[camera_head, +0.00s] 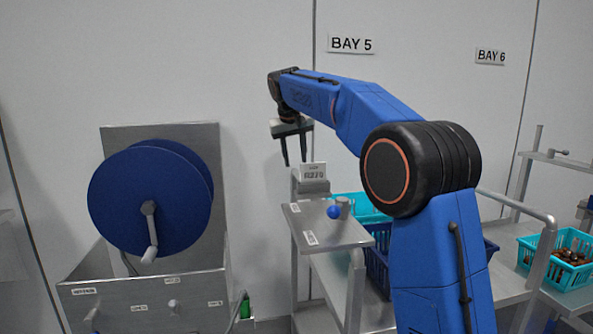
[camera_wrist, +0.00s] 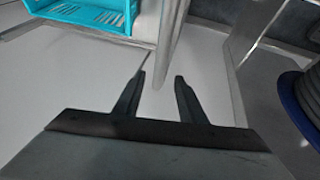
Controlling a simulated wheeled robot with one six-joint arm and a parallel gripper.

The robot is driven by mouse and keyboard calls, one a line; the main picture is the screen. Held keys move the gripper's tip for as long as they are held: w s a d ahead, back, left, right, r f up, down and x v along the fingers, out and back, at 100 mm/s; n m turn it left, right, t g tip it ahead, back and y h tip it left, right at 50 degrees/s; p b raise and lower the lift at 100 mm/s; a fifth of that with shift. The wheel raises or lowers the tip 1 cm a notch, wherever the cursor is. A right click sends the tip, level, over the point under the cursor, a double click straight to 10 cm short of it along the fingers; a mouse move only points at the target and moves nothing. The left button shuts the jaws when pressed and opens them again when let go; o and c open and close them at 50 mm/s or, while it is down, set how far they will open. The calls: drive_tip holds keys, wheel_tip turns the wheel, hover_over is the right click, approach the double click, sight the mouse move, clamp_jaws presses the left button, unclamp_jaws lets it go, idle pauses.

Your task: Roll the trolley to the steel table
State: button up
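A steel post (camera_wrist: 171,35) shows just beyond the fingertips.
A sloping plate (camera_head: 325,228) with a blue knob (camera_head: 334,212) stands at the centre. A turquoise crate (camera_head: 528,258) of dates sits at the right. Another turquoise crate shows in the wrist view (camera_wrist: 95,14).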

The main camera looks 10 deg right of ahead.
sight(297, 172)
drive_tip(key=shift+x, duration=2.8)
clamp_jaws()
